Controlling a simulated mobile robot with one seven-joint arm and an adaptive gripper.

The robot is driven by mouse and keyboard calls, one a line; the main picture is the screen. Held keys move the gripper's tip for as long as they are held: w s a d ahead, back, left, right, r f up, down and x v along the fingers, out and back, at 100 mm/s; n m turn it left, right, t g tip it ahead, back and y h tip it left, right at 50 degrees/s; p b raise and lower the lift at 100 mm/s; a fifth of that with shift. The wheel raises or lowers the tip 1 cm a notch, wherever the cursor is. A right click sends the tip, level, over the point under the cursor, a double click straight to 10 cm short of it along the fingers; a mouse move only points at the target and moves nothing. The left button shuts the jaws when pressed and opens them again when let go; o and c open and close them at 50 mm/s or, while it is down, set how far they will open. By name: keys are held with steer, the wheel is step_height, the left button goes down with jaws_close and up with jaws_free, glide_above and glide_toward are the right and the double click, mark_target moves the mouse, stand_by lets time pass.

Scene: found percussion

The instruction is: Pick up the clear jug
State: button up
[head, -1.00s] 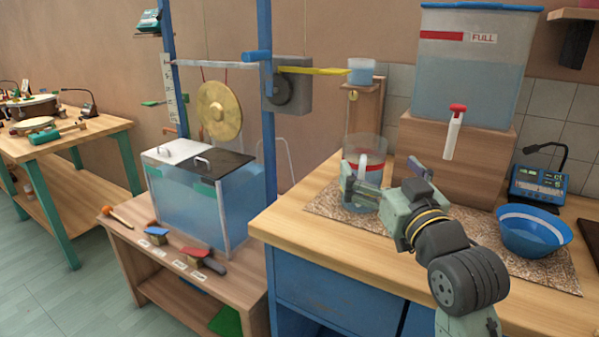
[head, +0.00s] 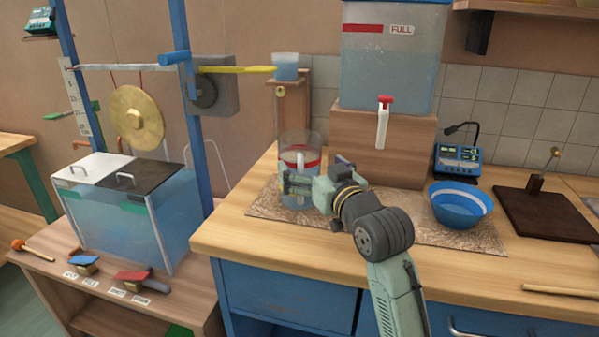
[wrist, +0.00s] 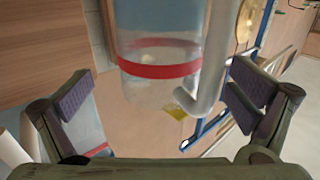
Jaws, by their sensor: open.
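The clear jug (head: 291,157) stands upright on the speckled mat at the left of the wooden counter. It has a red band and a pale handle. My gripper (head: 298,183) is at the jug, with a finger across its lower part in the head view. In the wrist view the jug (wrist: 160,70) shows between the two spread fingers of my gripper (wrist: 163,98), with its handle towards the right finger. I see gaps on both sides and no clear contact. The jug's lower part is partly hidden by my gripper in the head view.
A wooden block (head: 375,150) bears a large water tank (head: 390,75) with a red-topped tap behind my arm. A blue bowl (head: 459,205) sits on the mat (head: 400,233) to the right. A small cup (head: 286,66) stands on a wooden post behind the jug.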

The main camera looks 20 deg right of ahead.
steer(key=shift+w+a, duration=0.15)
steer(key=shift+w, duration=1.3)
steer(key=shift+c, duration=0.4)
steer(key=c, duration=1.7)
steer(key=shift+c, duration=0.6)
steer(key=shift+r, duration=0.25)
